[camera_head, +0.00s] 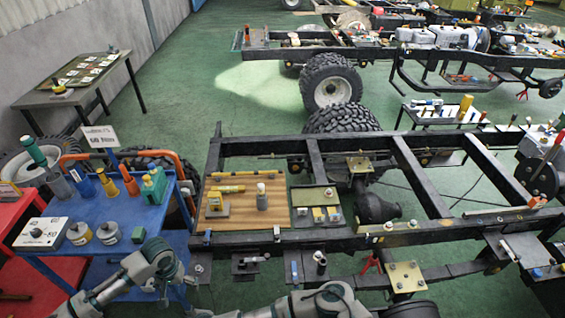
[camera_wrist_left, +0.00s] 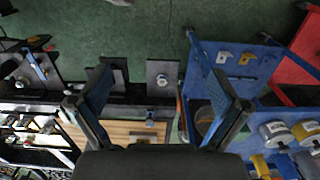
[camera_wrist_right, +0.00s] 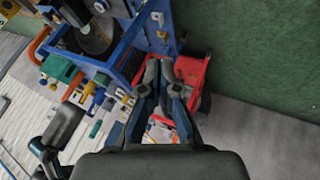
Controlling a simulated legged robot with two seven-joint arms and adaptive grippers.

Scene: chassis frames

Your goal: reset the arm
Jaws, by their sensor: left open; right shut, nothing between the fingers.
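My left arm (camera_head: 152,262) is bent at the lower left of the head view, in front of the blue cart. My left gripper (camera_wrist_left: 158,105) has its fingers wide apart and nothing between them. It hangs above the near rail of the chassis frame (camera_head: 275,243), beside the blue cart. My right arm (camera_head: 328,302) shows at the bottom middle of the head view. My right gripper (camera_wrist_right: 159,70) has its fingertips together and empty. In the right wrist view the blue cart (camera_wrist_right: 130,45) and a red cart (camera_wrist_right: 190,72) lie beyond it.
The blue cart (camera_head: 110,215) carries bottles, cans and a white box (camera_head: 42,233). A wooden board (camera_head: 240,195) with small parts lies on the chassis frame. A table (camera_head: 75,80) stands by the wall.

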